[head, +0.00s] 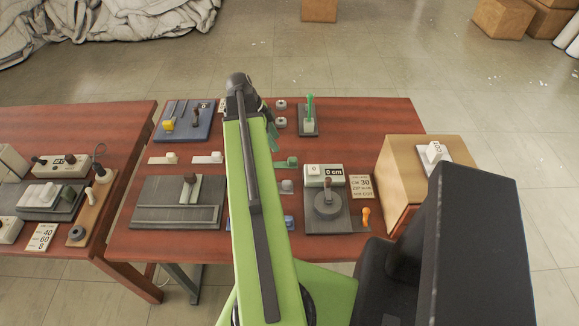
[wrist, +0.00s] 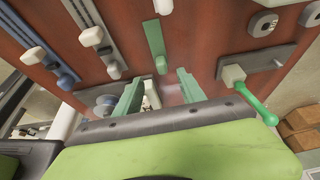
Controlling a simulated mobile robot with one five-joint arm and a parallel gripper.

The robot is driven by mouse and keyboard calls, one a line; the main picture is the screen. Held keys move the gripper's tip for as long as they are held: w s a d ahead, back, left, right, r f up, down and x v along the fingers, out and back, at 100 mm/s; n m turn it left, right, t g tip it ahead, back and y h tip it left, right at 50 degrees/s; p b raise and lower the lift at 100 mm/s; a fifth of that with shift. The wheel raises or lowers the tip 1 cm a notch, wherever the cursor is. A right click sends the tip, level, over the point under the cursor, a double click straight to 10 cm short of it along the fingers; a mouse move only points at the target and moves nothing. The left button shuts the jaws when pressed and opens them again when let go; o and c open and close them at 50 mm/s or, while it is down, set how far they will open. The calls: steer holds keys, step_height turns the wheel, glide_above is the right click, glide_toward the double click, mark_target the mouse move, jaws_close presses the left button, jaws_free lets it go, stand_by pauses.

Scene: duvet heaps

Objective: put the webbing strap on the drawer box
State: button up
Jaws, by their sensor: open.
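My gripper (wrist: 158,92) is open in the wrist view, its two green fingers apart with nothing gripped between them. In the head view its tip (head: 272,138) shows just right of my green arm, over the middle of the red-brown table. I cannot make out a webbing strap for sure in either view; my arm hides part of the table. A tan box (head: 397,182) stands at the table's right end with a small white switch-like piece on top. It may be the drawer box, but no drawer can be told. My gripper is left of it, apart.
The red-brown table (head: 350,115) carries a blue panel (head: 183,122), a green lever (head: 310,110), a dial unit (head: 327,205) and several small sliders. A second table (head: 60,125) stands left. A pale duvet heap (head: 110,22) lies on the floor behind; cartons (head: 503,18) stand back right.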

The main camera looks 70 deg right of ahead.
mark_target(289, 158)
steer(key=b+x, duration=0.4)
steer(key=x, duration=0.2)
steer(key=shift+f+b, duration=0.3)
steer(key=shift+f, duration=0.1)
steer(key=shift+s+d+f, duration=0.1)
steer(key=shift+s+f, duration=0.05)
steer(key=shift+s, duration=0.05)
steer(key=b+x, duration=0.5)
steer(key=shift+s+d, duration=0.15)
steer(key=shift+s, duration=0.05)
jaws_close()
